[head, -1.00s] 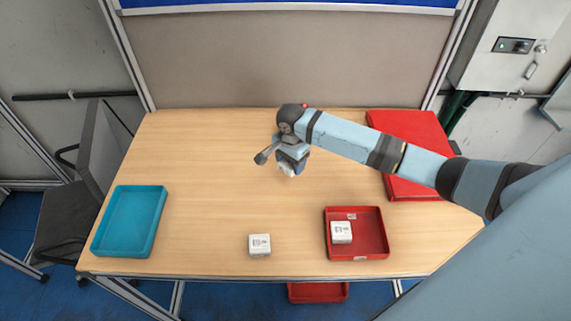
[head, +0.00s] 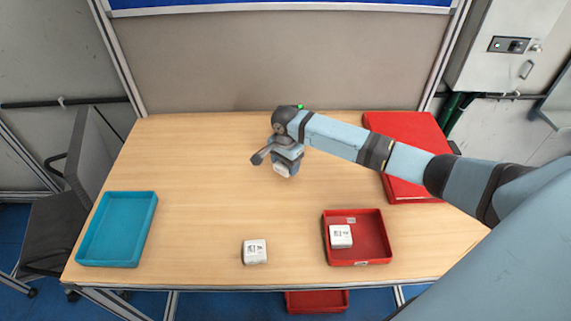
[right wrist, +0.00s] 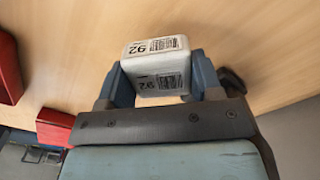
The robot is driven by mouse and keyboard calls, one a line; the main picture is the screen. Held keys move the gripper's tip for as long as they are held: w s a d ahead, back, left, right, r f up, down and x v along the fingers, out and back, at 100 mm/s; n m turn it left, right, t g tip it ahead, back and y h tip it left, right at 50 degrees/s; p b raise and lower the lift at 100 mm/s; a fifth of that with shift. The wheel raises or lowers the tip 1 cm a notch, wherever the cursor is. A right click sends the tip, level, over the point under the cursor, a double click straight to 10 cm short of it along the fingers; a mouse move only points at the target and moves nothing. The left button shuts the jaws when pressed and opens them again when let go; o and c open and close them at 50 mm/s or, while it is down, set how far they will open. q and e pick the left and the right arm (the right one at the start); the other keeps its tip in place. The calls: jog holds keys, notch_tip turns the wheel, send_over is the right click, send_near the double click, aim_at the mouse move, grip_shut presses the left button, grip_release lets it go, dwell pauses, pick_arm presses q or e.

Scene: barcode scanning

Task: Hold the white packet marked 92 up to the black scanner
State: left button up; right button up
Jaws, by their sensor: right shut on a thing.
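My right gripper (head: 283,168) is above the back middle of the table, shut on a white packet (head: 282,170). In the right wrist view the packet (right wrist: 157,65) sits between both fingers (right wrist: 155,85), and its printed labels read 92. The black scanner is mostly hidden behind my right wrist in the head view; a small green light (head: 300,106) shows just above the wrist. A dark shape (right wrist: 232,80) beside the right-hand finger in the wrist view may be the scanner; I cannot tell. I cannot tell the gap between packet and scanner. My left gripper is out of view.
A white packet (head: 255,252) lies at the table's front edge. Another white packet (head: 340,236) lies in the red tray (head: 372,218). A teal tray (head: 152,203) is at left, a large red box (head: 410,130) at back right. The table's left middle (head: 200,180) is clear.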

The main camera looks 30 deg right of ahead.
aim_at(286, 171)
jog(key=s+r+p, duration=0.1)
jog(key=p, duration=0.1)
jog(key=s+a+r+p, duration=0.1)
jog(key=p, duration=0.1)
jog(key=shift+s+a+r, duration=0.3)
jog(key=s+a+r, duration=0.5)
jog(key=s+r, duration=0.2)
jog(key=s, duration=0.1)
jog(key=shift+s+r, duration=0.2)
jog(key=shift+s, duration=0.1)
jog(key=shift+a, duration=0.1)
